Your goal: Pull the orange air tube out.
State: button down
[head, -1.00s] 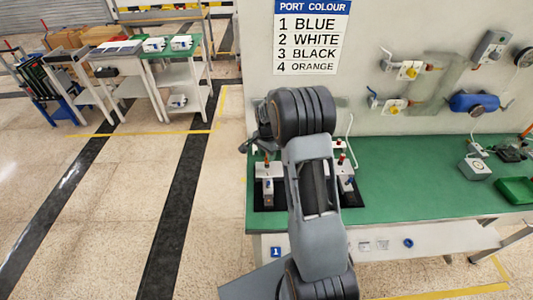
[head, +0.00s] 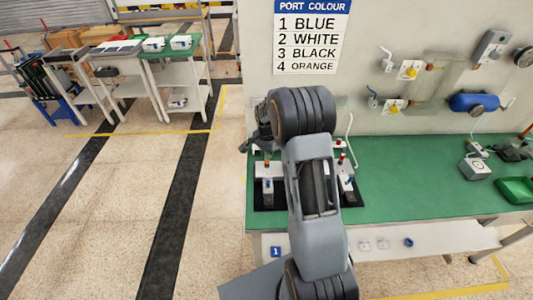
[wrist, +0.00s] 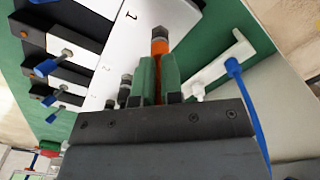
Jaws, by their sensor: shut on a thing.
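The orange air tube (wrist: 160,47) shows in the wrist view as a short upright orange length below a dark, grey-tipped fitting. My gripper (wrist: 159,72) has its two green fingers closed around the tube from both sides. The tube's lower part is hidden by the fingers and gripper body. The fitting's end stands against a white panel (wrist: 165,14) marked "1". Dark fittings (wrist: 125,83) stand in a row left of the fingers. In the head view my arm hides the gripper's grasp and the tube.
A white bracket (wrist: 225,62) with a hanging blue tube (wrist: 247,110) is close on the right. In the head view, the green bench (head: 410,170) has clear surface right of my arm. A port colour sign (head: 312,40) lists 4 as orange.

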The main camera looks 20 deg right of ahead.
jog(key=shift+r, duration=0.25)
jog(key=shift+r+p, duration=0.35)
jog(key=shift+r+p, duration=0.65)
jog(key=shift+r, duration=0.4)
dwell(0.4)
jog(key=shift+r+p, duration=0.95)
jog(key=shift+r, duration=0.65)
